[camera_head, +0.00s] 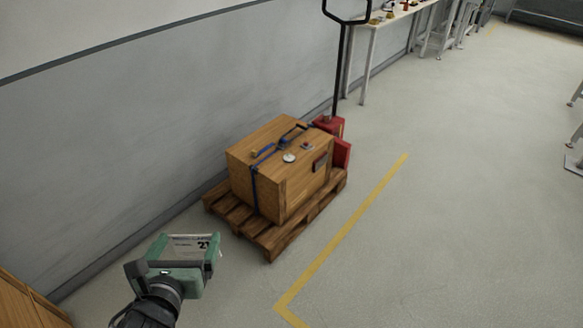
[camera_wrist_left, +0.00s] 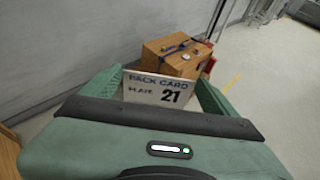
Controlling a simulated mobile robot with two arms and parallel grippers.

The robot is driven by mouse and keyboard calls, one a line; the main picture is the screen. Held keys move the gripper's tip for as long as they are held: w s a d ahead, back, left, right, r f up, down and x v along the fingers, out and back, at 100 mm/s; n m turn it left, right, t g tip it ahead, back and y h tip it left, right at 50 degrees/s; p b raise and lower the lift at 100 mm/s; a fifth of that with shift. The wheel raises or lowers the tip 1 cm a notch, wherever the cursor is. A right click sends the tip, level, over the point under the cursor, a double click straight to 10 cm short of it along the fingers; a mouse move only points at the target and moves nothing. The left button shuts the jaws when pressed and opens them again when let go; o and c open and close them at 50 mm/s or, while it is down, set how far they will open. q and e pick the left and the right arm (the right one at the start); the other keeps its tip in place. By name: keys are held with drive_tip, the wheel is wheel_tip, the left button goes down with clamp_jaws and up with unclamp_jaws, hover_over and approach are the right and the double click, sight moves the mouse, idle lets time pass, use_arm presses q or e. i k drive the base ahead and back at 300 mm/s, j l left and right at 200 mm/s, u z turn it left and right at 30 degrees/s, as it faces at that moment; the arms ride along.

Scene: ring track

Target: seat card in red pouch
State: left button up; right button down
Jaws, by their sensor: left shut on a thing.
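My left gripper (camera_head: 190,248) is shut on a pale card (camera_head: 192,244). The card is apart from the crate. My right gripper is not in view.
The wooden pallet (camera_head: 272,243) sits on a red pallet truck (camera_head: 341,152) with a tall black handle (camera_head: 341,70). A grey wall (camera_head: 130,120) runs along the left. A white table (camera_head: 385,25) stands at the back.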

sight(319, 166)
drive_tip(key=i+l+u, duration=0.1)
drive_tip(key=i+l, duration=0.3)
drive_tip(key=l, duration=0.25)
drive_tip(key=i+l+u, duration=0.25)
drive_tip(key=i+l, duration=0.15)
drive_tip(key=l, duration=0.3)
drive_tip(key=i+l, duration=0.2)
drive_tip(key=l, duration=0.2)
drive_tip(key=i+l+u, duration=0.15)
drive_tip(key=l, duration=0.25)
